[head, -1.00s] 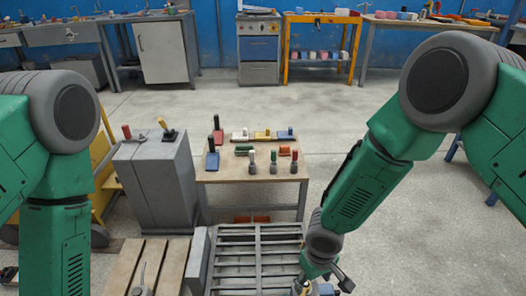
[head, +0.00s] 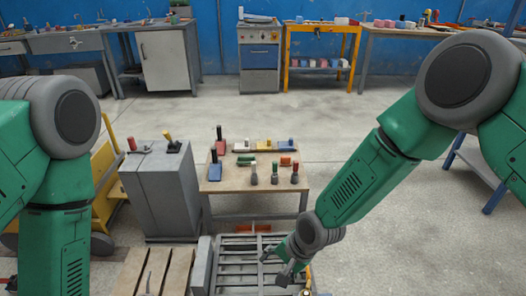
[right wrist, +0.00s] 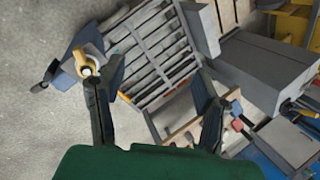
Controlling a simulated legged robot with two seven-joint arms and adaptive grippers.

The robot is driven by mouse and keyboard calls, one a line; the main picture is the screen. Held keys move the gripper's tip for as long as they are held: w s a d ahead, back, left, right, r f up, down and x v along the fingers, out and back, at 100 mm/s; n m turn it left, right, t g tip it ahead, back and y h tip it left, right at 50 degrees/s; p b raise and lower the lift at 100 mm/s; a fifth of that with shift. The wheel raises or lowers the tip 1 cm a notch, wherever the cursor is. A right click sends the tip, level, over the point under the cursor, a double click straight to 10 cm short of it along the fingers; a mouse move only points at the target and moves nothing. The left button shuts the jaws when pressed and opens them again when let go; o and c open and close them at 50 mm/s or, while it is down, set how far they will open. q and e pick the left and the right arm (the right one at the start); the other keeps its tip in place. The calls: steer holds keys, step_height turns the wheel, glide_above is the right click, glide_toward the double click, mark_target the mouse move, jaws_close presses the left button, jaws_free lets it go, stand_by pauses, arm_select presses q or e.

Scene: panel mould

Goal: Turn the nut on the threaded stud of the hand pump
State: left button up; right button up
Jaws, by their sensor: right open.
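In the right wrist view a blue-grey body with a dark handle at its left carries a yellow ring-like part (right wrist: 86,62) around a pale centre; this looks like the hand pump (right wrist: 68,75) with its nut, but I cannot tell for sure. My right gripper (right wrist: 155,88) is open with nothing between its fingers; its left finger overlaps the pump's edge in the picture. In the head view the right gripper (head: 273,266) is over the slatted grey frame, close to its right side. A small part of the pump's area at the bottom edge is mostly cut off. My left gripper is out of view.
The slatted grey frame (head: 237,273) lies below my right gripper. Behind it a low wooden table (head: 233,182) bears several coloured clamps and handles. A grey cabinet (head: 160,190) with two levers stands left. Wooden slats (head: 135,272) lie at bottom left. Open floor (head: 400,225) is at the right.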

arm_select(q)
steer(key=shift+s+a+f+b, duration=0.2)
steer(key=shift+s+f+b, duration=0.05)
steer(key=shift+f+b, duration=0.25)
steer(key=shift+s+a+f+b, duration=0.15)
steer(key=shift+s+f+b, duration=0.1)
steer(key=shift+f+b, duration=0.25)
arm_select(e)
steer(key=w+a+r+m+t, duration=0.1)
steer(key=w+m, duration=0.4)
steer(key=m, duration=0.8)
steer(key=a+t, duration=0.1)
steer(key=t, duration=0.1)
steer(key=shift+w+m+t, duration=0.3)
steer(key=shift+r, duration=0.1)
